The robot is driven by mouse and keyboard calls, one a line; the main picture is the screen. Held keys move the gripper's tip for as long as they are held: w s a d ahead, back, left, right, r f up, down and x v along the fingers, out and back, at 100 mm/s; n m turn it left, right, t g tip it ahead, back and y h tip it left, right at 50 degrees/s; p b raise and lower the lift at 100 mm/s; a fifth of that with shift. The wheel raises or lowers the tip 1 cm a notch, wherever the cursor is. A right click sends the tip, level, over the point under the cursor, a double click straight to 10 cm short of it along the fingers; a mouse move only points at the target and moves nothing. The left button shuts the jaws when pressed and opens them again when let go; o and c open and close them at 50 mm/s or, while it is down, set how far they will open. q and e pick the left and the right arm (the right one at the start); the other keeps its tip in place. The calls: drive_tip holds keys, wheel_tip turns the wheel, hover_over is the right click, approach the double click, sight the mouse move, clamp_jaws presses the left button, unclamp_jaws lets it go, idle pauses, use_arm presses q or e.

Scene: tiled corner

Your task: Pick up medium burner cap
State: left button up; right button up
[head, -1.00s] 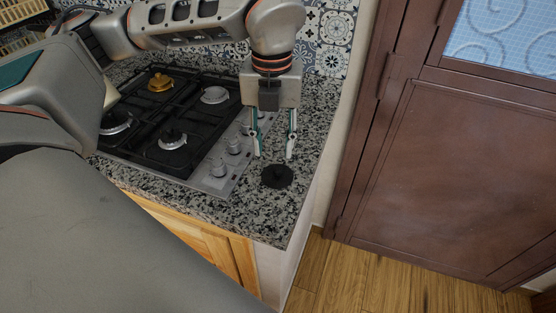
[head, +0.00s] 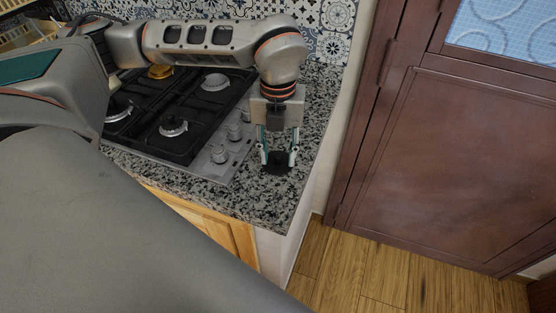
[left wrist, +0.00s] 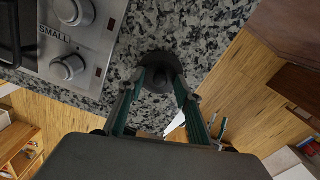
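The black burner cap (head: 278,168) lies on the speckled granite counter, to the right of the stove's knobs. It is a dark round disc, and it also shows in the left wrist view (left wrist: 160,62). My left gripper (head: 279,160) points down over the cap with its fingers spread. In the left wrist view the open fingertips (left wrist: 163,78) reach to the near side of the cap, and a gap shows between them. Whether they touch the cap I cannot tell.
The gas stove (head: 190,115) with grates, burners and knobs (head: 219,154) stands left of the cap. The counter's edge (head: 285,222) is close by. A brown door (head: 450,170) stands at the right above a wooden floor. A patterned tile wall (head: 325,25) is behind.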

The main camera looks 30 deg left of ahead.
use_arm(q)
clamp_jaws()
